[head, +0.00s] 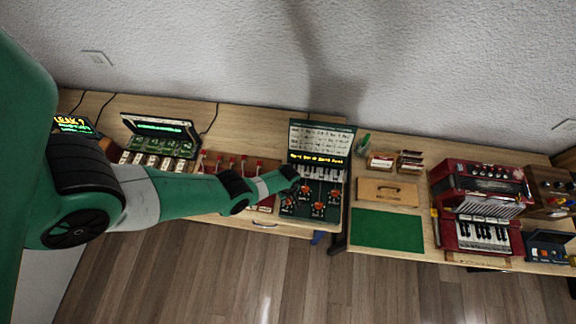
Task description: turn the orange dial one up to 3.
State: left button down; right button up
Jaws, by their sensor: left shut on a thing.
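A green unit (298,212) stands on the wooden bench in the middle of the head view. Its lower panel carries several orange-red dials, one of them this orange dial (318,208). The pointers and numbers are too small to read. My left gripper (290,174) is over the upper left part of this panel, at the end of the green and white arm. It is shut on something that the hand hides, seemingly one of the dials. My right gripper is not in view.
The unit has a raised lid with a lit yellow text line (318,159) and a row of piano keys. Red levers (232,163) stand to its left.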

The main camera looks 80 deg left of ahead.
pick_arm(q)
jog(key=shift+n, duration=0.4)
jog(key=c, duration=0.5)
grip_release()
jog(key=shift+c, duration=0.2)
jog(key=shift+o, duration=0.2)
jog(key=shift+r, duration=0.1)
